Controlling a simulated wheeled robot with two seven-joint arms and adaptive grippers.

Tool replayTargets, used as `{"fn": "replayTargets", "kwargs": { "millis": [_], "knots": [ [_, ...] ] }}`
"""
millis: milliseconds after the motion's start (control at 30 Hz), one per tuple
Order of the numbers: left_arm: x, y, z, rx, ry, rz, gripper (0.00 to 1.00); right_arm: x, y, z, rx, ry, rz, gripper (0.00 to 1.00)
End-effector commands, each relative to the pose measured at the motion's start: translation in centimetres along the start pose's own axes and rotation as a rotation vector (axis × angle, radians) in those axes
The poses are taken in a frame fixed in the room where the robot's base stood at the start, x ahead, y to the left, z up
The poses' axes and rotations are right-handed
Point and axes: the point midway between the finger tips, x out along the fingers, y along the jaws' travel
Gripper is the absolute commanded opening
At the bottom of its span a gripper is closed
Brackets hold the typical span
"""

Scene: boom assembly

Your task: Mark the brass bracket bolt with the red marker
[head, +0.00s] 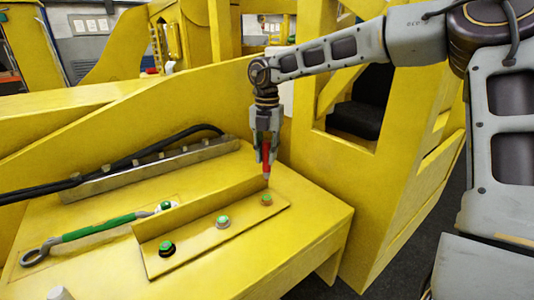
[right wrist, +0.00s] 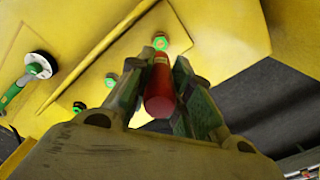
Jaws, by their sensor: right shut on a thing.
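My right gripper (head: 265,138) is shut on the red marker (head: 266,160), which points down, nearly upright. The brass bracket bolt (head: 266,199), with a green top, is at the right end of the yellow bracket (head: 190,236). The marker's tip is just above this bolt, and I cannot tell whether they touch. In the right wrist view, the marker (right wrist: 160,95) lies between the fingers, with the brass bolt (right wrist: 160,43) just beyond it. My left gripper is not in view.
A silver bolt (head: 223,221) and a black bolt (head: 166,247), both green-topped, sit along the same bracket. A green-handled wrench (head: 100,229) lies at left, its far end at another green-topped bolt (head: 165,206). A metal rail (head: 150,170) and black hose run behind. A yellow wall stands at right.

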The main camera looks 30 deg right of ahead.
Motion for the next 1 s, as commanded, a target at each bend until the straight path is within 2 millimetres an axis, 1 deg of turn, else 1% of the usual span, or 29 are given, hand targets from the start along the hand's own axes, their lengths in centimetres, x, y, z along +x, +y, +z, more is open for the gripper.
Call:
{"fn": "replayTargets", "kwargs": {
  "millis": [467, 667, 1000],
  "knots": [
    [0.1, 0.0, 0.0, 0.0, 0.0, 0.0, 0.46, 0.3, 0.0, 0.0, 0.001, 0.0, 0.0, 0.0],
    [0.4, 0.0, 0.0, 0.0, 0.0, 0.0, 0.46, 1.1, 0.0, 0.0, 0.001, 0.001, -0.001, 0.0],
    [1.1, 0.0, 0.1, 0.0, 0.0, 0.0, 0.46, 3.1, 0.0, 0.0, 0.001, 0.001, 0.0, 0.0]
  ]
}}
